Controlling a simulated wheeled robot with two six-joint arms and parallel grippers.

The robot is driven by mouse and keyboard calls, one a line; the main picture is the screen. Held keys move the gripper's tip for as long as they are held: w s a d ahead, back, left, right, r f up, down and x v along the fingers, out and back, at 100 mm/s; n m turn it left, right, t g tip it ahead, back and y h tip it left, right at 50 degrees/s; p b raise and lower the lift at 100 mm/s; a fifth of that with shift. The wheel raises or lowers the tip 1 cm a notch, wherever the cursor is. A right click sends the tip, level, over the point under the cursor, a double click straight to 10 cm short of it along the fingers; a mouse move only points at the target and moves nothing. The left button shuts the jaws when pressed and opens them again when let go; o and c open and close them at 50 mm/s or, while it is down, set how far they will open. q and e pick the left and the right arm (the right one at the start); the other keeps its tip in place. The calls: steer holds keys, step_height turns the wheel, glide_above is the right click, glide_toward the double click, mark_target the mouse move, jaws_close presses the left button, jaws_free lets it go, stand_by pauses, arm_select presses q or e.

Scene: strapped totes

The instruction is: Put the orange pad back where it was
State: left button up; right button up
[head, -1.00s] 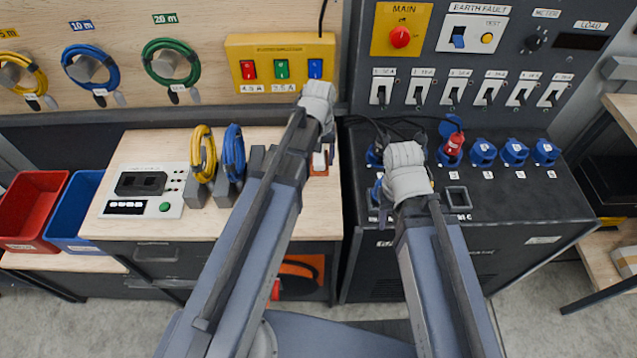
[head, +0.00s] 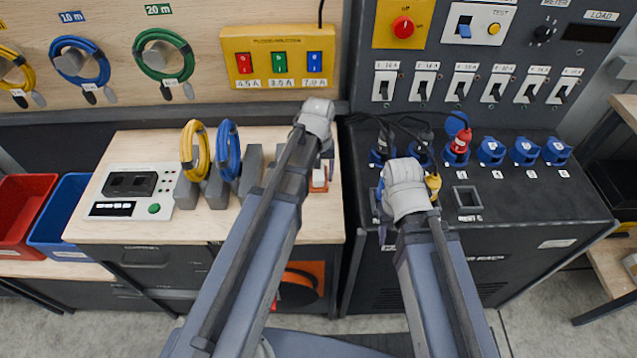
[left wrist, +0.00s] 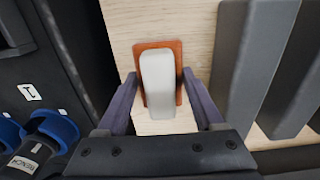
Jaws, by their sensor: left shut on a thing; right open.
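The orange pad (left wrist: 158,52) shows in the left wrist view with a pale upright block (left wrist: 158,85) on it, over the light wood. My left gripper (left wrist: 160,80) is shut on the pad, a fingertip at each side; the block lies between the fingers. In the head view the pad (head: 319,184) is near the bench's right edge, partly hidden by my left gripper (head: 325,155). Whether it touches the wood is unclear. My right gripper (head: 408,205) is open over the dark cabinet top; its wrist hides most of the fingers.
Grey upright blocks (head: 250,170) stand left of the pad, with yellow (head: 195,150) and blue (head: 228,150) coils. The dark cabinet (head: 540,210) to the right carries blue sockets (head: 525,152), a red plug (head: 461,142) and black cables. A gap separates bench and cabinet.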

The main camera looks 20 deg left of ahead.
arm_select(q)
steer(key=shift+f+b, duration=0.9)
steer(key=shift+f, duration=0.4)
steer(key=shift+f, duration=0.2)
steer(key=o, duration=1.5)
steer(key=shift+c, duration=0.2)
steer(key=shift+r, duration=0.2)
step_height(320, 180, up, 12)
steer(key=p, duration=1.2)
steer(key=s+d+m+y, duration=0.1)
steer(key=s+d+m, duration=0.6)
steer(key=s+d, duration=0.3)
steer(key=s, duration=0.4)
steer(key=shift+d, duration=0.25)
steer(key=shift+s, duration=0.1)
